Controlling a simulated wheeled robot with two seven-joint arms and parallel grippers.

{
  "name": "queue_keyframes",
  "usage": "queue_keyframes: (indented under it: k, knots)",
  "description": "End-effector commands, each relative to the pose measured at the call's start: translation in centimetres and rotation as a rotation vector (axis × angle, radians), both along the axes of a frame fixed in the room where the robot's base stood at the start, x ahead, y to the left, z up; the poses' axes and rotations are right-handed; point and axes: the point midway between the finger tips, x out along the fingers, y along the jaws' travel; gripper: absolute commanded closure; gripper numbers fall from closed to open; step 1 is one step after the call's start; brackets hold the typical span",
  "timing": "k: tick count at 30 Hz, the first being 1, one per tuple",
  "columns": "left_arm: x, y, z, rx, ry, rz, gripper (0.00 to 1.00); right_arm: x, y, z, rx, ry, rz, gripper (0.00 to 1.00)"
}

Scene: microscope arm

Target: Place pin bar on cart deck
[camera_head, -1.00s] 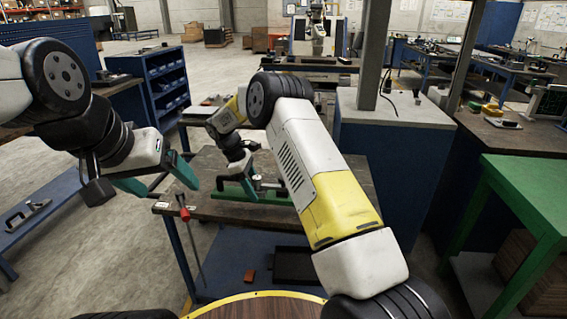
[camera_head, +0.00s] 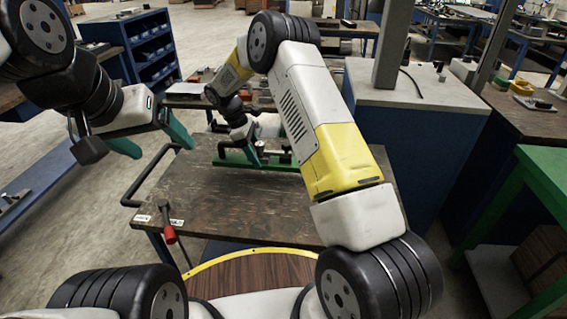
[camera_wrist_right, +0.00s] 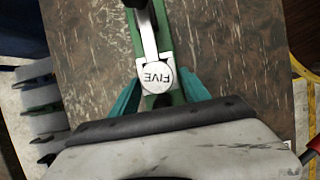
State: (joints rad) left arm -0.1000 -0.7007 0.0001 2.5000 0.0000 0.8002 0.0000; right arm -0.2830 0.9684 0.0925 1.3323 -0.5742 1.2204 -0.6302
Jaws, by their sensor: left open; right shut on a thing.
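The pin bar is a long green bar (camera_head: 231,159) with metal parts on top, at the far part of the cart's dark, scratched deck (camera_head: 215,205). My right gripper (camera_head: 255,158) is shut on it. The green bar (camera_wrist_right: 165,35) runs away over the deck (camera_wrist_right: 225,60). I cannot tell whether it touches the deck. My left gripper (camera_head: 153,142) is open and empty, left of the cart.
A black handle (camera_head: 143,178) bends out at the cart's left side, and a red-handled tool (camera_head: 168,224) is at its near left corner. A blue cabinet with a grey top (camera_head: 415,88) stands right of the cart. A green table (camera_head: 545,165) is further right. The near deck is clear.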

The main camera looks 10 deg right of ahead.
Motion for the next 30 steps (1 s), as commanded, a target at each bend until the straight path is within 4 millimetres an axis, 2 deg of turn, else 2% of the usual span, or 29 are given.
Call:
queue_keyframes:
  k: [9, 15, 23, 30]
  knots:
    - [0.0, 0.0, 0.0, 0.0, 0.0, 0.0, 0.19, -5.6, -5.3, -0.5, -0.001, 0.0, -0.002, 1.0]
    - [0.0, 0.0, 0.0, 0.0, 0.0, 0.0, 0.19, -8.3, -7.9, -0.9, -0.001, -0.001, -0.001, 1.0]
    - [0.0, 0.0, 0.0, 0.0, 0.0, 0.0, 0.19, -9.4, -8.8, -1.5, 0.0, -0.001, -0.001, 1.0]
    - [0.0, 0.0, 0.0, 0.0, 0.001, 0.0, 0.19, -9.3, -8.8, -4.3, -0.001, 0.0, -0.001, 1.0]
